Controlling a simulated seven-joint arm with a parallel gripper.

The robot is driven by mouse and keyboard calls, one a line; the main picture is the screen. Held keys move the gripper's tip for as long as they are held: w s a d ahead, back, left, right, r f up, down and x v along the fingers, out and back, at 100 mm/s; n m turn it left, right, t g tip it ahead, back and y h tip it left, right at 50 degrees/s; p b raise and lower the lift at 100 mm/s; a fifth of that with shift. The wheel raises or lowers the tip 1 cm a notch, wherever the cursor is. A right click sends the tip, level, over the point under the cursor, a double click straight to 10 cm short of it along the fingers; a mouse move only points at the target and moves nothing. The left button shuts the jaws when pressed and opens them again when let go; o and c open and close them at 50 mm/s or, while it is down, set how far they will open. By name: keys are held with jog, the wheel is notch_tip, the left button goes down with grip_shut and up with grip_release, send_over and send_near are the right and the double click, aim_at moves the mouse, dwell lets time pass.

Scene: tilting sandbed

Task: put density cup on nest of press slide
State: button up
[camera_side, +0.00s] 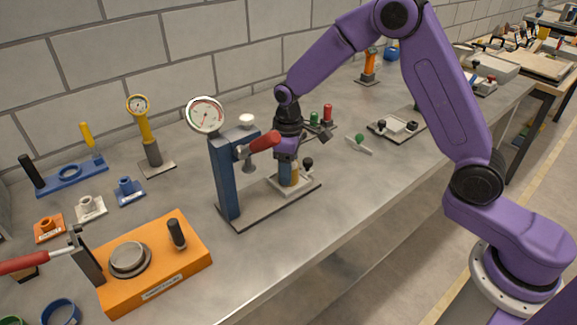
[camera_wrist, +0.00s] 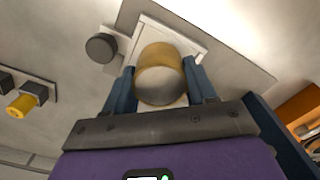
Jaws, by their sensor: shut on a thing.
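The density cup is a short tan-gold cylinder with a grey end. It shows in the side view (camera_side: 288,174) and between my fingers in the wrist view (camera_wrist: 160,58). My gripper (camera_side: 287,158) is shut on it, with one blue finger on each side in the wrist view (camera_wrist: 160,76). The press slide is a pale square plate (camera_side: 302,184) with a black knob (camera_side: 308,163); it also shows behind the cup in the wrist view (camera_wrist: 195,42). The cup is upright over the slide. The nest is hidden, and I cannot tell whether the cup touches it.
The blue press column (camera_side: 225,178) with a dial gauge (camera_side: 205,115) and red handle (camera_side: 264,141) stands just left of my gripper. An orange fixture (camera_side: 185,268) sits at front left.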

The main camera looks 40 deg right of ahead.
jog(key=o, duration=1.3)
jog(key=shift+f, duration=0.15)
notch_tip(320, 180, up, 12)
jog(key=shift+r, duration=0.2)
jog(key=shift+s, duration=0.1)
jog(key=s+d+n, duration=0.1)
jog(key=s+d, duration=0.1)
jog(key=s, duration=0.9)
jog(key=s+d+f+n, duration=0.1)
jog(key=s+d+n, duration=0.1)
jog(key=s, duration=0.9)
jog(key=s+d+n, duration=0.2)
jog(key=s, duration=0.9)
jog(key=shift+s+d+f, duration=0.25)
jog(key=shift+d, duration=0.1)
